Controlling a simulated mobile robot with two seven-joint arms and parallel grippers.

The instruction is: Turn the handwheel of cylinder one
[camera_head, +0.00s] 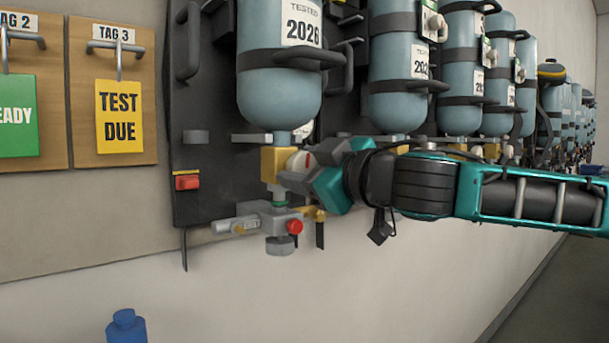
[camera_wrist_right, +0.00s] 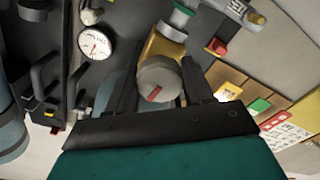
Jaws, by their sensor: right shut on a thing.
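Cylinder one (camera_head: 279,88) appears to be the nearest grey-blue cylinder, hanging valve-down on a black backplate and tagged "TESTED 2026". Below it is a brass valve body (camera_head: 272,163). Its light grey handwheel (camera_head: 296,161), with a red mark, sits on the valve's right side, partly hidden by my gripper. My right gripper (camera_head: 296,172) reaches in from the right and is shut on the handwheel. In the right wrist view the round handwheel (camera_wrist_right: 158,80) with its red mark lies between the two dark fingers (camera_wrist_right: 160,88). My left gripper is not in view.
Below the valve is a grey fitting with a red knob (camera_head: 294,226). A pressure gauge (camera_wrist_right: 96,44) shows in the right wrist view. More cylinders (camera_head: 397,75) hang to the right. A yellow "TEST DUE" tag (camera_head: 119,115) hangs at left. A blue bottle (camera_head: 126,327) is at bottom left.

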